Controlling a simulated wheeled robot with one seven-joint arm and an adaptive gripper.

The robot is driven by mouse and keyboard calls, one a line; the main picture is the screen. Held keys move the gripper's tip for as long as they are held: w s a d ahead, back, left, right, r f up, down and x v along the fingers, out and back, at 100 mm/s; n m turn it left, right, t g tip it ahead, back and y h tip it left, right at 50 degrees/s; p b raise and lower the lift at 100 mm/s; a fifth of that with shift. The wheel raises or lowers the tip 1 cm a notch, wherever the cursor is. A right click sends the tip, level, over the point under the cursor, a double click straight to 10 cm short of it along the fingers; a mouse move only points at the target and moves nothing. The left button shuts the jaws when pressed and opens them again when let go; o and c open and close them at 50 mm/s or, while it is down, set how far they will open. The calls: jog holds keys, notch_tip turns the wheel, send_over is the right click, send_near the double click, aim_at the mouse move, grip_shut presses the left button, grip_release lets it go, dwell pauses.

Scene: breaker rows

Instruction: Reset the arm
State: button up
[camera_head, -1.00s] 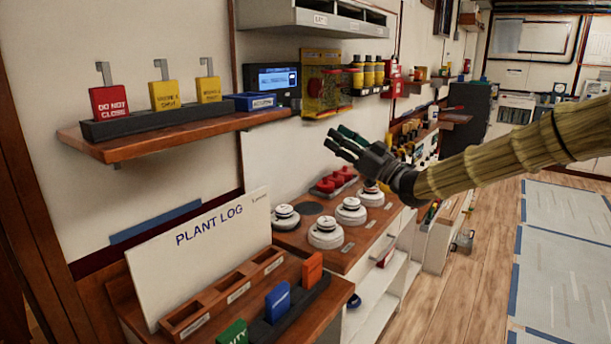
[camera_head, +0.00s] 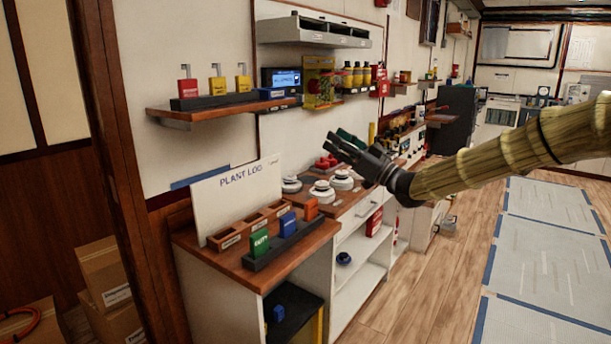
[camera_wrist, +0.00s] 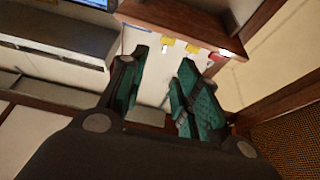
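My arm reaches in from the right in the head view. My gripper (camera_head: 345,150) hangs in the air in front of the long counter, apart from everything. In the wrist view my gripper (camera_wrist: 160,90) shows its two green-padded fingers spread with a gap between them and nothing held. Beyond the fingers in the wrist view is the underside of a wooden shelf (camera_wrist: 185,25) with yellow and red tags.
A wall shelf (camera_head: 215,112) holds a red and two yellow tags. A counter (camera_head: 215,262) bears the PLANT LOG board (camera_head: 240,195) and green, blue and orange blocks. White round items (camera_head: 322,192) stand behind. Boxes (camera_head: 105,275) sit at left.

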jog(key=s+a+f+m+h+p, duration=0.1)
jog(key=s+f+m+h, duration=0.15)
jog(key=f, duration=0.95)
jog(key=s+a+f+m+h+p, duration=0.1)
jog(key=f+m+h+p, duration=0.15)
jog(key=f, duration=0.85)
jog(key=s+d+f+m+g+h+p, duration=0.1)
jog(key=s+f+h, duration=0.1)
jog(key=s+f, duration=0.35)
jog(key=s+f+m+g+h, duration=0.1)
jog(key=s+f+m+h, duration=0.15)
jog(key=f, duration=0.65)
jog(key=s+d+f+m+g+h+p, duration=0.1)
jog(key=s+f, duration=0.4)
jog(key=f, duration=0.3)
jog(key=s+d+f+m+g+h+p, duration=0.1)
jog(key=s+d+f+g+h, duration=0.15)
jog(key=s+f, duration=0.55)
jog(key=s+d+f+g+h+p, duration=0.1)
jog(key=s+d+f+g+h, duration=0.3)
jog(key=s, duration=0.9)
jog(key=s+d+f+g+p, duration=0.1)
jog(key=s+d+g, duration=0.1)
jog(key=s, duration=0.9)
jog(key=s+d+f+g+h+p, duration=0.1)
jog(key=s+d, duration=0.4)
jog(key=s, duration=0.7)
jog(key=shift+d+f+m+g, duration=0.15)
jog(key=shift+f+m+g, duration=0.2)
jog(key=shift+f+m, duration=0.1)
